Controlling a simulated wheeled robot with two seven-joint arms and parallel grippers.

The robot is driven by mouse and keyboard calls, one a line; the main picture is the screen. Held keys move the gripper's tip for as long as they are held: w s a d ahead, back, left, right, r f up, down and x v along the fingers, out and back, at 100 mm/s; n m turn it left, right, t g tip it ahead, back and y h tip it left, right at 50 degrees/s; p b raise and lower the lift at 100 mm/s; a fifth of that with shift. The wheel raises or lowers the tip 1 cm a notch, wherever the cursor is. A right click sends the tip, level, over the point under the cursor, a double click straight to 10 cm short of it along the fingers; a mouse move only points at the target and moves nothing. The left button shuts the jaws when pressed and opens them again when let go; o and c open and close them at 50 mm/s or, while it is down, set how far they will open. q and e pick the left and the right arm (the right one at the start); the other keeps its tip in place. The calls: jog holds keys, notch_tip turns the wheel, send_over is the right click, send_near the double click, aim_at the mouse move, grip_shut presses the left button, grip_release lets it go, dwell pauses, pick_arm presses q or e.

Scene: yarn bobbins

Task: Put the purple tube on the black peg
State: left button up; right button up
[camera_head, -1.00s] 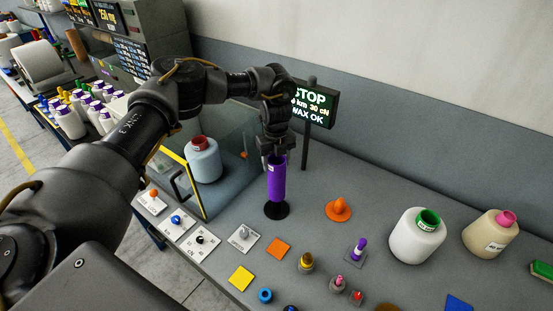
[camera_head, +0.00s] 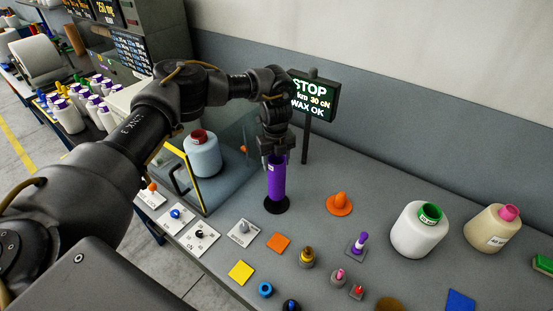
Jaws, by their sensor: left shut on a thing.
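The purple tube (camera_head: 276,181) stands upright at the middle of the table, its lower end at a round black base (camera_head: 276,206). The black peg itself is not visible; the tube appears to be around it, but I cannot see inside the tube. My left gripper (camera_head: 275,153) points down from above and is shut on the tube's top rim. My right gripper is not in view.
An orange peg (camera_head: 339,203) stands to the right, with a white bobbin (camera_head: 419,229) and a beige bobbin (camera_head: 492,228) beyond. A sign (camera_head: 313,97) on a post stands behind. A glass-walled box with a blue bobbin (camera_head: 203,155) is at left. Switch plates and small coloured pieces lie in front.

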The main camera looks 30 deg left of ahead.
pick_arm(q)
jog(key=shift+f+b, duration=1.25)
jog(key=shift+f, duration=1.3)
jog(key=o, duration=1.3)
jog(key=shift+r, duration=0.1)
jog(key=shift+r+b, duration=0.3)
jog(key=shift+b, duration=0.1)
notch_tip(320, 180, up, 10)
jog(key=b, duration=0.2)
